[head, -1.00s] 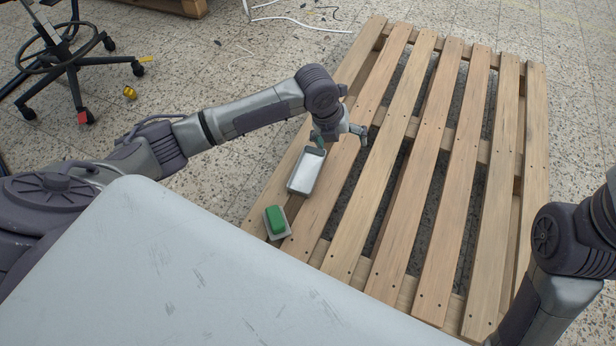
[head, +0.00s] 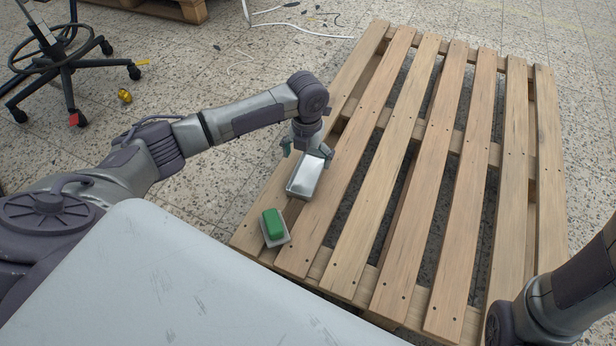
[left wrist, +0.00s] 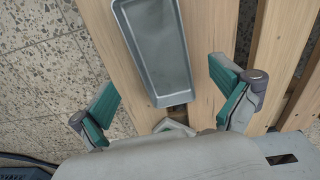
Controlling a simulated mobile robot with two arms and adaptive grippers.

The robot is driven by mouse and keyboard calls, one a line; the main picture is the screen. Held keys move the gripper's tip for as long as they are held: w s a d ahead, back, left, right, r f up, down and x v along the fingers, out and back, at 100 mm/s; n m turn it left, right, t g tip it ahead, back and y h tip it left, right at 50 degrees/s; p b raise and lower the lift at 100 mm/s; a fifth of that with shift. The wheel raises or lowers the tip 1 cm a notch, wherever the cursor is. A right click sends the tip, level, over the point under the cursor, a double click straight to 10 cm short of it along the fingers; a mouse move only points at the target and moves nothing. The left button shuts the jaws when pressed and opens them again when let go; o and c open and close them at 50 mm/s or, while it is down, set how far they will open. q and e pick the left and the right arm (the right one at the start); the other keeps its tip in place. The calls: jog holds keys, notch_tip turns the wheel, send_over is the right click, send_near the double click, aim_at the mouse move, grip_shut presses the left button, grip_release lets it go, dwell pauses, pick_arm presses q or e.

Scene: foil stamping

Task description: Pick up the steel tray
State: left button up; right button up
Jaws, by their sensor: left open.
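The steel tray (head: 304,176) is a shallow grey rectangular tray lying on the left slats of the wooden pallet (head: 345,228). In the left wrist view the tray (left wrist: 158,52) shows upper middle, its near end lying short of the line between my fingertips. My left gripper (head: 307,150) is at the tray's far end in the head view. In the left wrist view the left gripper (left wrist: 164,85) has its teal-padded fingers wide apart, one to each side of the tray, and holds nothing. My right gripper is out of view; only part of that arm shows at lower right.
A green block on a small grey base (head: 273,225) sits near the tray at the pallet's left corner. A wheeled chair (head: 65,65), a small yellow object (head: 124,96) and a white cable (head: 300,30) are on the floor. The rest of the pallet is bare.

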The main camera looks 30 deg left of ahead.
aim_at(308, 175)
pick_arm(q)
notch_tip(308, 175, down, 4)
jog(key=b, duration=0.3)
jog(key=shift+d+f+b, duration=0.1)
jog(key=shift+f+b, duration=0.15)
jog(key=shift+b, duration=0.1)
jog(key=shift+r, duration=0.1)
jog(key=c, duration=1.3)
jog(key=shift+r, duration=0.1)
